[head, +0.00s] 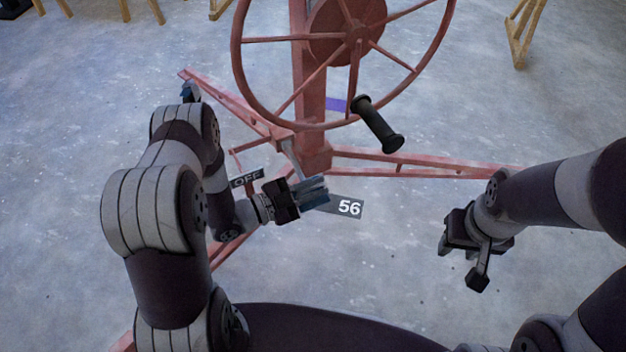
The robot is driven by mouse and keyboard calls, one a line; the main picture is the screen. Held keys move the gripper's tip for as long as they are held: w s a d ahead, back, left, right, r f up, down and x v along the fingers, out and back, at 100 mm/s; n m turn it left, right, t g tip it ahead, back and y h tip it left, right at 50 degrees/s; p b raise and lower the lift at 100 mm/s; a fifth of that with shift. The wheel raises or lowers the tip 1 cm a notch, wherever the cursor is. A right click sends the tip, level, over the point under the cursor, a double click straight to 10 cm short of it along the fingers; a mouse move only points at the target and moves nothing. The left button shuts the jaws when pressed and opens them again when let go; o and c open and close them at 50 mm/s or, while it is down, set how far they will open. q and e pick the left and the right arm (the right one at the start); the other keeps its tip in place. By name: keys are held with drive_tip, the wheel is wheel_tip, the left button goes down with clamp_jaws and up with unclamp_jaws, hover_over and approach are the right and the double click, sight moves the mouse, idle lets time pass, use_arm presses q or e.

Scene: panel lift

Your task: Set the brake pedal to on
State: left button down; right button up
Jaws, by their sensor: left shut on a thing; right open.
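The red panel lift has a large spoked wheel (357,40) with a black crank handle (378,125). Below the wheel, at the foot of the red post, a thin grey brake pedal (292,160) runs down to my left gripper (314,192). That gripper is shut on the pedal, and its fingers hide the pedal's lower end. A dark label reading OFF (246,179) shows just left of the gripper. My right gripper (461,263) is open and empty, well to the right, above the floor.
Red base legs of the lift spread to the right (420,165) and to the upper left (235,108). Wooden trestle legs (522,35) stand at the back. The grey floor (370,265) between my two grippers is clear.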

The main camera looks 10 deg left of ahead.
use_arm(q)
drive_tip(key=shift+w+a+f+m, duration=0.1)
drive_tip(key=shift+f+m, duration=0.1)
drive_tip(key=shift+f, duration=0.15)
drive_tip(key=shift+w+a+f+m, duration=0.1)
drive_tip(key=shift+f+m, duration=0.1)
drive_tip(key=shift+f, duration=0.15)
drive_tip(key=shift+w+f+b, duration=0.1)
drive_tip(key=shift+f+b, duration=0.35)
drive_tip(key=shift+f, duration=0.05)
drive_tip(key=c, duration=1.2)
unclamp_jaws()
drive_tip(key=shift+f, duration=0.1)
drive_tip(key=shift+a, duration=0.1)
drive_tip(key=p+v, duration=0.4)
drive_tip(key=v, duration=0.8)
drive_tip(key=shift+s+a, duration=0.15)
drive_tip(key=shift+s, duration=0.2)
